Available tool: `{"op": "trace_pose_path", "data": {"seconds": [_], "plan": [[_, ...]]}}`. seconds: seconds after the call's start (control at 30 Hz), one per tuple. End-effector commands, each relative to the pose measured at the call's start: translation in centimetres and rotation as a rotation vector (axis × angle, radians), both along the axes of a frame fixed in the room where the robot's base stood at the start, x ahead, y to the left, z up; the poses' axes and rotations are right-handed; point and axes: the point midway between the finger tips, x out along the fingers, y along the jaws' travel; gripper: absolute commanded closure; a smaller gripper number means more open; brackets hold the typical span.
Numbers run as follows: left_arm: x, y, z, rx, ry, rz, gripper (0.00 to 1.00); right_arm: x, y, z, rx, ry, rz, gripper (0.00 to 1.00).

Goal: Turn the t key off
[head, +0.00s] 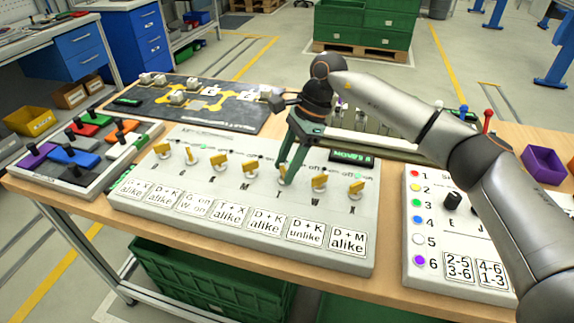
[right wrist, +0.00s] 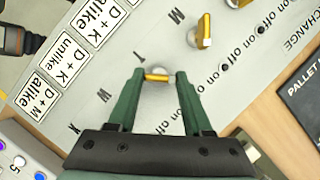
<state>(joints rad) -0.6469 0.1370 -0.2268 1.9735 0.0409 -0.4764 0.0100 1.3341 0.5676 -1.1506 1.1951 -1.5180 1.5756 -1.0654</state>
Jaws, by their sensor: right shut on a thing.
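A white panel (head: 190,232) on the wooden table carries a row of yellow turn keys, each with a letter below it and on/off marks above. My right gripper (head: 285,180) is down on the t key, between the M key (head: 250,168) and the W key (head: 319,184). In the right wrist view the green fingers (right wrist: 157,76) are shut on the yellow t key (right wrist: 156,77), beside the printed T. The fingers hide most of this key in the head view. The M key (right wrist: 204,32) stands clear of the fingers. My left gripper is out of view.
Rule cards (head: 265,221) lie along the panel's front. A dark board (head: 180,100) with yellow paths stands behind it, and a tray of coloured blocks (head: 75,155) to the left. Another panel (head: 440,240) with coloured dots and a purple bin (head: 543,165) are to the right.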

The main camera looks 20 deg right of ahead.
Motion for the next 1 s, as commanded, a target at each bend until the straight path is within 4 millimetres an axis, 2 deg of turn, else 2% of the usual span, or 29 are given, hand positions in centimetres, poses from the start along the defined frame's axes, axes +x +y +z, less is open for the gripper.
{"op": "trace_pose_path", "data": {"seconds": [0.3,0.8,0.83,1.0], "plan": [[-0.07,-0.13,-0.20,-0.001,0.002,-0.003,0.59,0.13,-0.02,0.07,-0.002,-0.002,0.104,1.00],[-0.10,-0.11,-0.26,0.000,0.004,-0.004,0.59,0.13,0.00,0.09,0.000,-0.005,0.123,1.00],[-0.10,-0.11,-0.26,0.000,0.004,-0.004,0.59,0.12,0.00,0.09,0.000,-0.005,0.123,0.48],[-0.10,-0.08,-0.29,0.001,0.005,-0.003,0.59,0.11,0.00,0.06,-0.001,-0.003,0.121,0.29]]}}
